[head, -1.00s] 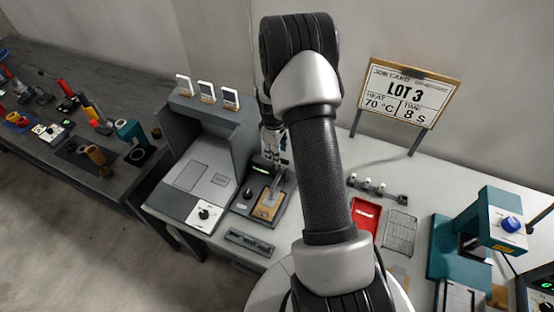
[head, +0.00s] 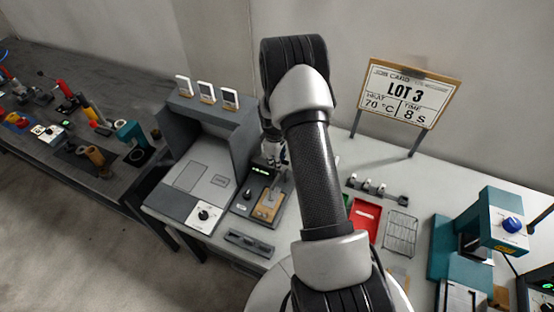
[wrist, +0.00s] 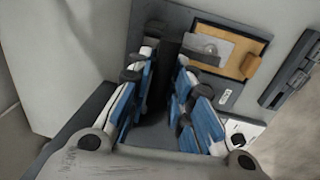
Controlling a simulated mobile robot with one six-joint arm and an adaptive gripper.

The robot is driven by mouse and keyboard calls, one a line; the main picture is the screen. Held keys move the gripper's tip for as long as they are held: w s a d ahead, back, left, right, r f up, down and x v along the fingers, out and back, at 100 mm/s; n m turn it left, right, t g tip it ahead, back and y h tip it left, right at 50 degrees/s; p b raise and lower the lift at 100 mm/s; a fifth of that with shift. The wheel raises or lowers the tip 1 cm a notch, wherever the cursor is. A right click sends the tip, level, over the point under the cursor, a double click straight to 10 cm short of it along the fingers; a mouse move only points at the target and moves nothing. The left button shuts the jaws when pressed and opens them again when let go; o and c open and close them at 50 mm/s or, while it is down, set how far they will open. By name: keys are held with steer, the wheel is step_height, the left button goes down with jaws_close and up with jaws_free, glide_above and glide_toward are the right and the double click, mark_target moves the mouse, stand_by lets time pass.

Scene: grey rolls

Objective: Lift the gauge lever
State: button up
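The gauge (head: 245,208) is a dark unit with a green-lit display (head: 261,171) at its back, left of my forearm in the head view. A tan plate (head: 268,208) lies on its front, with a grey piece on it. The tan plate also shows in the wrist view (wrist: 243,66), with the grey piece (wrist: 204,48) on top. My gripper (wrist: 166,52) is open, its blue-padded fingers apart over the gauge's dark rear part. Its fingers also show just above the gauge in the head view (head: 275,160). I cannot clearly make out the lever or any contact with it.
A grey hooded station (head: 186,198) with a dial stands left of the gauge. A dark slotted block (head: 249,243) lies in front. A red tray (head: 364,219) and wire rack (head: 400,229) are to the right, before a teal press (head: 447,240). A job card (head: 408,98) stands behind.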

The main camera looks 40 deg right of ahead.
jaws_close()
steer(key=shift+d, duration=0.2)
stand_by(0.3)
